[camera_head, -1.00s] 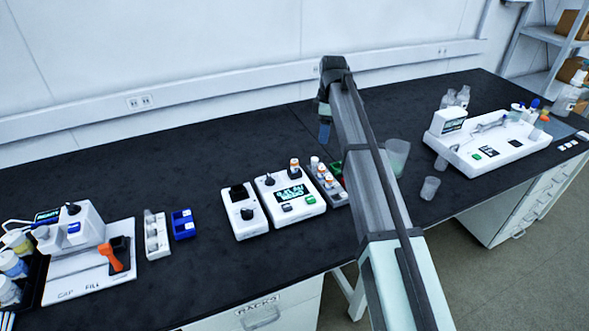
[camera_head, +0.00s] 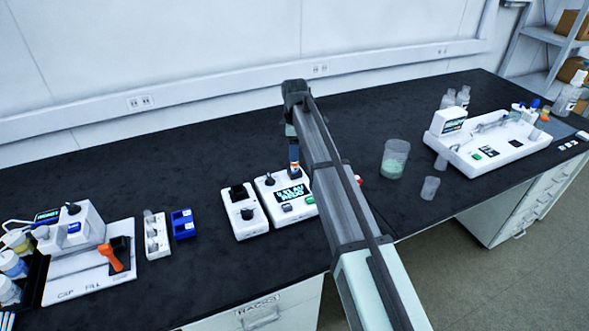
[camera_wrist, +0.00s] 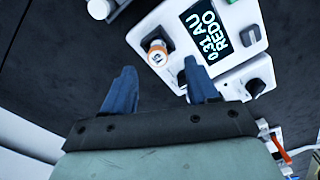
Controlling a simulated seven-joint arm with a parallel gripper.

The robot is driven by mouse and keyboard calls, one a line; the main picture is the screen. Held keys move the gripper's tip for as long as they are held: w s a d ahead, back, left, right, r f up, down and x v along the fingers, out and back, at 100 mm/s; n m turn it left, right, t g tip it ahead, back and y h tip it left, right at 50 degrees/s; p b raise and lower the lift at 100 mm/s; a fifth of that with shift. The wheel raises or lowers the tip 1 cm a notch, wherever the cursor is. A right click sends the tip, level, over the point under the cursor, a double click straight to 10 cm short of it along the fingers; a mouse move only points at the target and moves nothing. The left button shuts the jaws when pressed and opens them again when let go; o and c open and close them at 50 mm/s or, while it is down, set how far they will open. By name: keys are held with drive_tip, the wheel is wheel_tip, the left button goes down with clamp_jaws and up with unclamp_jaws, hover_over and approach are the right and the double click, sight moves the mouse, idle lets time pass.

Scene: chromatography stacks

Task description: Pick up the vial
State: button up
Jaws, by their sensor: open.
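An orange-capped vial (camera_wrist: 157,52) stands upright in the white device with the lit display (camera_wrist: 212,25) in the wrist view. The vial's cap appears just beyond the gap between the fingertips. In the head view my gripper (camera_head: 294,150) is above the back right part of the device. I cannot tell the exact height gap.
A white knobbed unit (camera_head: 246,228) stands left of the device. A blue rack (camera_head: 183,231) and a white vial rack (camera_head: 155,245) are further left. A beaker (camera_head: 394,170) and a smaller cup (camera_head: 430,189) stand right of my arm. The bench behind is mostly clear.

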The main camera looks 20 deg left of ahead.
sight(294, 168)
drive_tip(key=shift+w+f, duration=0.15)
drive_tip(key=shift+f, duration=3.05)
clamp_jaws()
